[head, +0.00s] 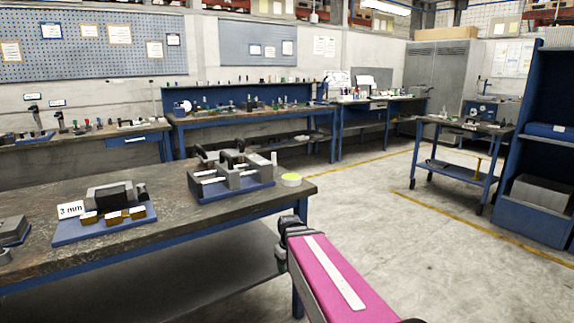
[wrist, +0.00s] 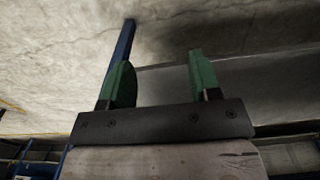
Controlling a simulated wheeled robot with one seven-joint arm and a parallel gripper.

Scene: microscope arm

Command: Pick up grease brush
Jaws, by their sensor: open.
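I cannot make out a grease brush for certain in either view; many small tools on the far benches are too small to tell apart. My gripper (wrist: 158,68) shows in the wrist view with two green fingers spread apart and nothing between them. Behind the fingers are bare concrete floor, a blue table leg and a grey shelf. In the head view my pink arm reaches in at the bottom, right of the near workbench (head: 150,232); the gripper's fingers do not show there.
A far blue bench (head: 245,119), a wheeled cart (head: 463,127) and a blue shelf (head: 543,212) stand around open floor.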

